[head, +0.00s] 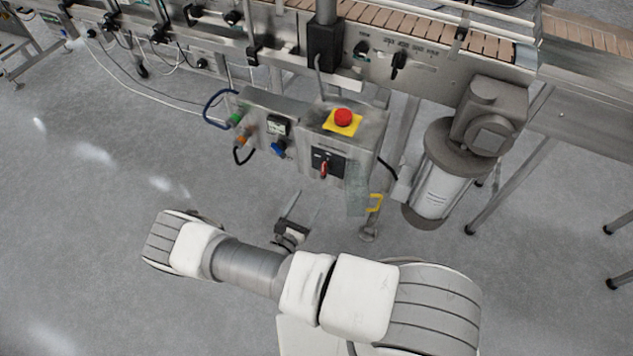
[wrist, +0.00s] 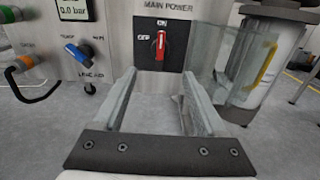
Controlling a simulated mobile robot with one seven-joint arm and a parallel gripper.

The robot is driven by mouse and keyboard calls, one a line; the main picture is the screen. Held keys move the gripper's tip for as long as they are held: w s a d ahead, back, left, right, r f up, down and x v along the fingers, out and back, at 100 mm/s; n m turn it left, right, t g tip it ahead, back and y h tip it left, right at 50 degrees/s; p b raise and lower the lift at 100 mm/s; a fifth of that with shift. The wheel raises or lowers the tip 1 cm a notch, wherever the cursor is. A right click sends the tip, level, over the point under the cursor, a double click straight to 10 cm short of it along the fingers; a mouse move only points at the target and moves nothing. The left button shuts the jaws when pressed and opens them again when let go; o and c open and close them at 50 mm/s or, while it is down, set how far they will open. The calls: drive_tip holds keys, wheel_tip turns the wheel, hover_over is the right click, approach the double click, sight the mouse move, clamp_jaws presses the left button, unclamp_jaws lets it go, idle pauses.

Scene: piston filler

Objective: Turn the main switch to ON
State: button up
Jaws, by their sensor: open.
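The main switch shows in the wrist view as a red handle (wrist: 160,46) on a black plate under the words MAIN POWER. The handle stands close to upright, below the ON label and right of the OFF label. In the head view the red handle (head: 324,168) is on the front of the grey control box. A clear cover (wrist: 228,65) with a yellow handle (wrist: 265,65) stands swung open to the right of the plate. My gripper (head: 300,206) is open and empty in front of the box. In the wrist view its fingers (wrist: 159,82) lie below and either side of the switch, apart from it.
A red emergency button (head: 343,117) on a yellow base tops the box. A panel left of it has a blue valve handle (wrist: 77,54) and hoses. A motor and cylinder (head: 437,185) stand right. The conveyor (head: 430,75) runs behind. Floor in front is clear.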

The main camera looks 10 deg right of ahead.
drive_tip(key=v, duration=0.7)
idle(0.4)
